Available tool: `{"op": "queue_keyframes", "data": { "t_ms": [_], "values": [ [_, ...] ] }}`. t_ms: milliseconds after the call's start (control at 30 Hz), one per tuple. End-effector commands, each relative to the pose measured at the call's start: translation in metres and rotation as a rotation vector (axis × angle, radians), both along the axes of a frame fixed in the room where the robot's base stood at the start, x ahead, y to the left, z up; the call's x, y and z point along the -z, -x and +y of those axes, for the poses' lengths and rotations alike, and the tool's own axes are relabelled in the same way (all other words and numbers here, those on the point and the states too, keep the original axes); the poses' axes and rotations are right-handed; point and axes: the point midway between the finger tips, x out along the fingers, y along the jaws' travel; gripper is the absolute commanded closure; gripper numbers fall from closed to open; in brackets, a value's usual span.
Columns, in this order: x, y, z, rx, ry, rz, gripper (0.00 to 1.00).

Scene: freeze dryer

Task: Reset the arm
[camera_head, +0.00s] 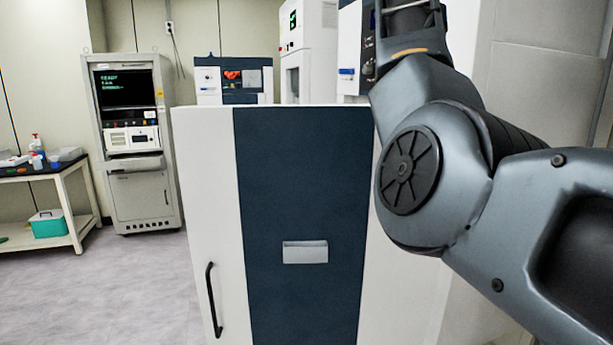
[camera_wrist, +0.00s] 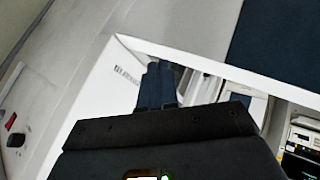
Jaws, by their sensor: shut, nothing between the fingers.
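My gripper (camera_wrist: 157,84) shows in the wrist view, with its two dark fingers together and nothing between them. It is in front of a white panel edge, and I cannot tell how far away that is. In the head view my grey arm fills the right side and runs up out of the picture, so the gripper itself is hidden there. The arm overlaps the right side of a large white and navy cabinet (camera_head: 300,190), which has a black handle (camera_head: 213,300) at its lower left.
Bench instruments (camera_head: 233,80) show behind the cabinet top. A grey rack with a screen (camera_head: 130,120) stands at the back left. A side table (camera_head: 40,172) with small items and a teal box (camera_head: 48,224) is at far left. The floor (camera_head: 120,290) at left is clear.

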Motion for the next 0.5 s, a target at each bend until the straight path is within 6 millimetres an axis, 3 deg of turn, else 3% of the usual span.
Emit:
{"op": "queue_keyframes", "data": {
  "t_ms": [267,500],
  "values": [
    [0.133,-0.021,-0.023,-0.003,0.068,-0.059,1.00],
    [0.250,-0.011,-0.043,-0.034,0.117,-0.129,1.00]
  ]
}}
